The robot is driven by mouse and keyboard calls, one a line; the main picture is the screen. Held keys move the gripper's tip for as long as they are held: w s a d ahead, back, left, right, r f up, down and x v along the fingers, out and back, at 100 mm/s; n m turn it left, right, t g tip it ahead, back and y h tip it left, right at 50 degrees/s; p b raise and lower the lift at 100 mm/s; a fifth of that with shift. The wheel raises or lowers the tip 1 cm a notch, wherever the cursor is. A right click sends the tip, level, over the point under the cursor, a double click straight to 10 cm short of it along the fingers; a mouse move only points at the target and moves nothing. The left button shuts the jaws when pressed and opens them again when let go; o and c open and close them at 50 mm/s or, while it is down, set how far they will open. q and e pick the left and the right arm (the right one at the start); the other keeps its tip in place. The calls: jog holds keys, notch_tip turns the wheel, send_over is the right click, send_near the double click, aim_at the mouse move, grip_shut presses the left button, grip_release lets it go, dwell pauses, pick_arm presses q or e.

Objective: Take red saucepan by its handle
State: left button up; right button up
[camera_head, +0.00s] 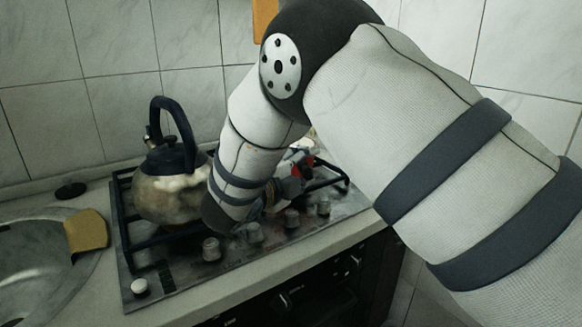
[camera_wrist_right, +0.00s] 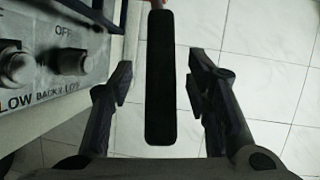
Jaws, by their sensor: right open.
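The red saucepan (camera_head: 307,161) is mostly hidden behind my right arm in the head view; only a small red part shows at the right of the stove. In the right wrist view, its long black handle (camera_wrist_right: 160,95) points toward my wrist, with a bit of red at its far end. My right gripper (camera_wrist_right: 161,78) is open, with one finger on each side of the handle and a visible gap on both sides. In the head view, the right gripper (camera_head: 287,188) is partly hidden by its own arm. My left gripper is not in view.
A kettle (camera_head: 172,195) with a dark handle stands on the left of the stove (camera_head: 190,284). Stove knobs (camera_wrist_right: 68,62) lie left of the gripper in the wrist view. A sink (camera_head: 40,262) with a yellow sponge (camera_head: 87,230) is at the left. Floor tiles show below the handle.

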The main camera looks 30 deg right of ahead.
grip_shut()
jog(key=shift+r, duration=0.2)
jog(key=shift+r, duration=0.1)
